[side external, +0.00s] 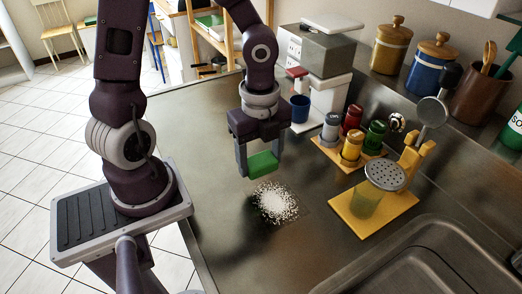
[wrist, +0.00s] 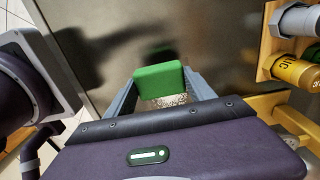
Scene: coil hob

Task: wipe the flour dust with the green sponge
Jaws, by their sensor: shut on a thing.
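The green sponge (side external: 263,164) is between the fingers of my gripper (side external: 260,168), which is shut on it. The sponge also shows in the wrist view (wrist: 160,81), between the two grey fingers (wrist: 164,90). The flour dust (side external: 275,203) is a white speckled patch on the steel counter, in front of and slightly right of the sponge in the side view. The sponge appears held above the counter, apart from the dust.
To the right, a yellow stand (side external: 375,212) holds a round perforated strainer. Behind it is a wooden rack of spice jars (side external: 352,146). A blue cup (side external: 300,108) stands by a white appliance. A sink (side external: 420,262) lies front right. The counter left of the dust is clear.

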